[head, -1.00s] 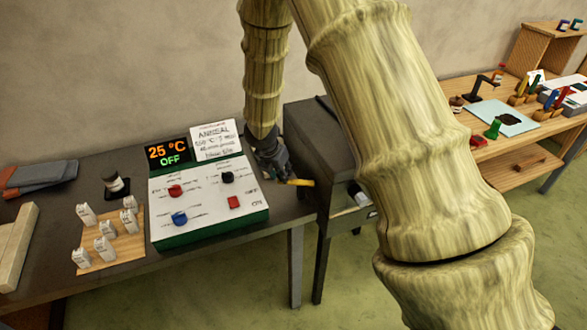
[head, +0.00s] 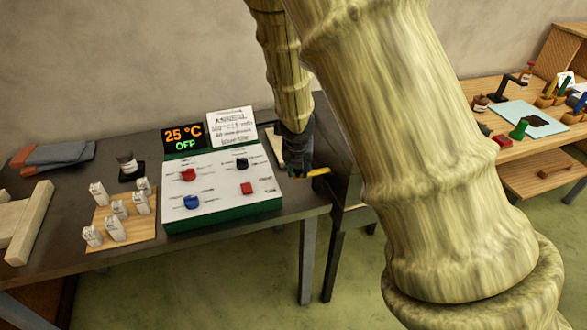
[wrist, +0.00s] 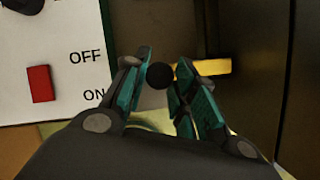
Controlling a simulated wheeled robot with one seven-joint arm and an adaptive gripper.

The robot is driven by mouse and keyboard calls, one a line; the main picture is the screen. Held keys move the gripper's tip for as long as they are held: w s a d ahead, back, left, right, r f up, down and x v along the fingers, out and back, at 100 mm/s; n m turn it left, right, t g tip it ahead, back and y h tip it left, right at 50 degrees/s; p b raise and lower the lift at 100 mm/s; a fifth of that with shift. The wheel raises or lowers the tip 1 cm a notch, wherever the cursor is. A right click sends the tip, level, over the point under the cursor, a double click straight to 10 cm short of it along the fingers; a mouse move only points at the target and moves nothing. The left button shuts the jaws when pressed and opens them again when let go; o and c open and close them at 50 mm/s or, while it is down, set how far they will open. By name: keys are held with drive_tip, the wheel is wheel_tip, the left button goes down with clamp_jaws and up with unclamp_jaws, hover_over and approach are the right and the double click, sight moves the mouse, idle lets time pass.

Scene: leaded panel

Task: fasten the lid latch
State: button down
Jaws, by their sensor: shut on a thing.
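The latch shows as a yellow bar (head: 320,172) at the left side of a dark metal cabinet (head: 347,190). In the wrist view the yellow bar (wrist: 212,67) lies behind my right finger, and a round black knob (wrist: 160,76) sits between the fingertips. My gripper (head: 298,168) is just left of the cabinet, beside the control box. Its teal-padded fingers (wrist: 160,90) are shut on the black knob. How the knob joins the bar is hidden by the finger. Most of the cabinet and its lid are hidden behind my arm.
A control box (head: 222,190) with red, blue and black controls stands close left of my gripper; its display reads 25 °C, OFF. White labelled pieces (head: 118,210) stand on a wooden board further left. Another bench (head: 545,150) is at the right. Open floor lies in front.

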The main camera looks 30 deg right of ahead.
idle(0.3)
drive_tip(key=c, duration=1.1)
unclamp_jaws()
drive_tip(key=shift+c, duration=0.2)
drive_tip(key=v, duration=1.2)
drive_tip(key=shift+s, duration=0.1)
